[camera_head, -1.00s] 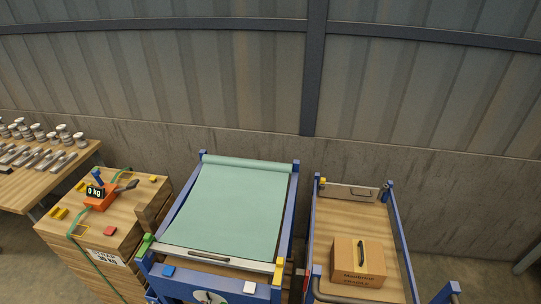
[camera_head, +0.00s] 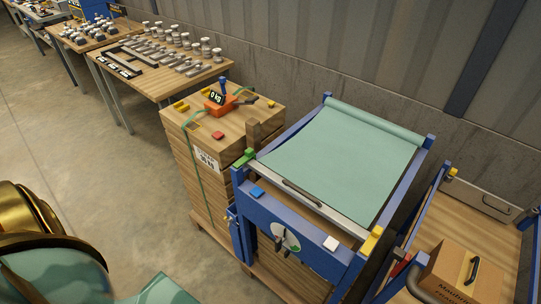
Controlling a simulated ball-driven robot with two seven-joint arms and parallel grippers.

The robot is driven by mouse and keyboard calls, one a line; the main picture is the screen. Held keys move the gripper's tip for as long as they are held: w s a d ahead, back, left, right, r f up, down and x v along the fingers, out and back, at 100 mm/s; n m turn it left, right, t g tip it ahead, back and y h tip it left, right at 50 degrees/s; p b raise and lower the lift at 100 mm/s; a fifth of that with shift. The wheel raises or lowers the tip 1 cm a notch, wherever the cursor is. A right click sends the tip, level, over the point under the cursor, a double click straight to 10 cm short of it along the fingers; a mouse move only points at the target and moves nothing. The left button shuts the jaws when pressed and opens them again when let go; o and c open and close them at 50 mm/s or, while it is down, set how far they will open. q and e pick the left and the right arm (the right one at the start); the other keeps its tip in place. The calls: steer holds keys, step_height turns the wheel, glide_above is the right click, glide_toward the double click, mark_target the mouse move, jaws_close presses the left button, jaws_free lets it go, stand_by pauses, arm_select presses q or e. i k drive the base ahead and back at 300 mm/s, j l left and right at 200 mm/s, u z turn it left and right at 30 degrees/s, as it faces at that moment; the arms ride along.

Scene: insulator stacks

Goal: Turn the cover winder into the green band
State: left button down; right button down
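The cover winder's round dial (camera_head: 286,237) is on the front of the blue frame (camera_head: 330,247). It has a pale face with a dark part across it. A small green patch shows near its lower right edge, but it is too small to tell where the pointer stands against it. The pale green cover sheet (camera_head: 340,160) lies spread over the top of the frame, from the roll (camera_head: 375,122) at the back to a metal bar with a dark handle (camera_head: 302,193) at the front. Neither of my grippers is in view.
A strapped wooden stack (camera_head: 205,170) with an orange tensioner (camera_head: 220,104) stands left of the frame. Tables with insulators (camera_head: 170,65) stand back left. Open floor (camera_head: 110,180) lies front left.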

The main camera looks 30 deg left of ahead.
mark_target(278, 245)
steer(key=u, duration=0.95)
